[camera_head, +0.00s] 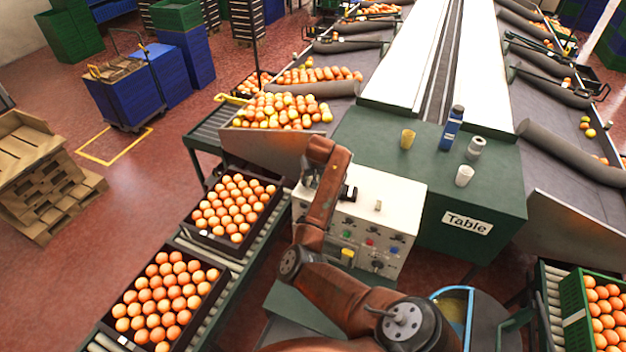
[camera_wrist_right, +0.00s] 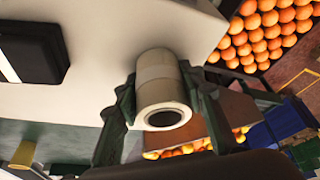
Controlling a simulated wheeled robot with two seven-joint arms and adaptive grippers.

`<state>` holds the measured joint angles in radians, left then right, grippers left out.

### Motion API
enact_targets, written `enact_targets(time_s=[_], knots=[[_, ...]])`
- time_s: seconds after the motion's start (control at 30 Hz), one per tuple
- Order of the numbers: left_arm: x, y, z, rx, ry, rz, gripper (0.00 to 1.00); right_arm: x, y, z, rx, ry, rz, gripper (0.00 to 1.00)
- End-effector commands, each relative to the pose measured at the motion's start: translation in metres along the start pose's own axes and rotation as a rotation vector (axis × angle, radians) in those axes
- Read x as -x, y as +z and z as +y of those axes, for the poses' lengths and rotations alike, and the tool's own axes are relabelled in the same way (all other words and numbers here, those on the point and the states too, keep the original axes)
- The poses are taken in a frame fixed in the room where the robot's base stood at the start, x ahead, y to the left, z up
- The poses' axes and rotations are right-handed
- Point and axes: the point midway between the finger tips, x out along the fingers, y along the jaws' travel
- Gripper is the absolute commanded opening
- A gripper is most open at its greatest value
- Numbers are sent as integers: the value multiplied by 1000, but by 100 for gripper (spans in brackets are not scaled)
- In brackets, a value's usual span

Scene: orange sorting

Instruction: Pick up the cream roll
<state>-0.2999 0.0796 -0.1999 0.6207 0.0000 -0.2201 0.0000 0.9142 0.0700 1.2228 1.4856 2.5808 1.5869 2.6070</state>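The cream roll (camera_wrist_right: 158,85) is a short pale cylinder with a dark hole in the end that faces the right wrist camera. My right gripper (camera_wrist_right: 158,78) has one finger on each side of it, and both fingertips appear to touch its sides. It is over the left end of the white control box (camera_head: 396,198); whether it still rests there I cannot tell. In the head view my right gripper (camera_head: 309,176) is partly covered by my arm, and I cannot make out the roll there. My left gripper is not in view.
A black item (camera_wrist_right: 32,52) is on the box beside the roll. The green table (camera_head: 430,140) behind holds a yellow cup (camera_head: 408,138), a blue bottle (camera_head: 452,128), a grey-white roll (camera_head: 475,148) and a white cup (camera_head: 464,176). Orange crates (camera_head: 205,240) stand left on a conveyor.

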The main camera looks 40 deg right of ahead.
Motion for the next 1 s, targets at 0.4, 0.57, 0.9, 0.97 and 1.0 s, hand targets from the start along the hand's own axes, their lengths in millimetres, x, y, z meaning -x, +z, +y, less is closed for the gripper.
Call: enact_targets(time_s=[0.4, 0.57, 0.9, 0.97, 1.0], knots=[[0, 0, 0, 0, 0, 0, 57, 0, 0, 0, 0, 0, 1, 12], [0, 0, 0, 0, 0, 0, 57, 1, -1, 0, 0, 0, 1, 12], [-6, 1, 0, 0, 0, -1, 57, 32, -14, -1, -1, -2, 6, 12], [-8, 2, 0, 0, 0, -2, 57, 43, -9, -3, -2, -1, 6, 12], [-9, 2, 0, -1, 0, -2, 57, 52, -5, -6, -2, -2, 5, 12]])
